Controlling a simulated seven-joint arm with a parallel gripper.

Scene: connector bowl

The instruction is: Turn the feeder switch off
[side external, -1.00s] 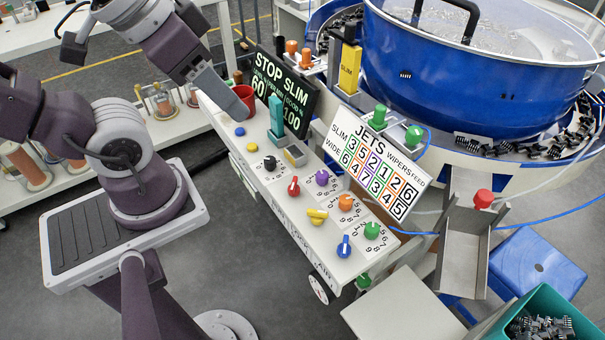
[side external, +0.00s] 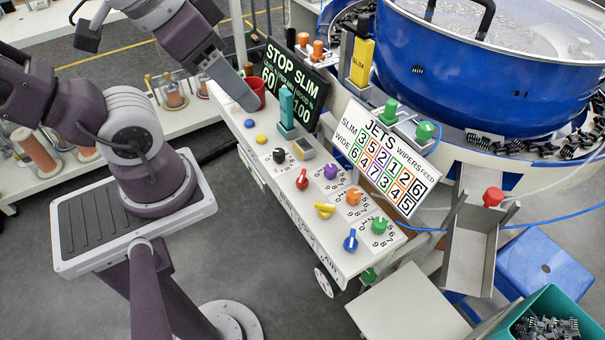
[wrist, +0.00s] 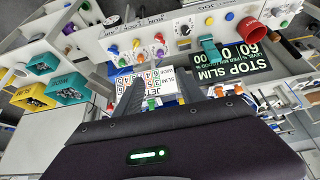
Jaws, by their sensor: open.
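A white control panel (side external: 262,172) carries black, red, purple, yellow, orange, blue and green knobs, plus a blue and a yellow button. A teal upright lever (side external: 286,108) stands on it in front of the STOP SLIM display (side external: 293,82); the lever also shows in the wrist view (wrist: 210,47). I cannot tell which control is the feeder switch. My gripper (side external: 252,103) is over the panel's far left end, beside a red cup (side external: 257,88), clear of the knobs. In the wrist view my gripper (wrist: 160,92) is open, with nothing between its fingers.
A blue bowl feeder (side external: 470,65) stands behind the JETS sign (side external: 384,160). A metal chute (side external: 468,250) and a teal bin (side external: 556,305) of black connectors are at the right. The wrist view shows teal and yellow bins (wrist: 36,97) at the left.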

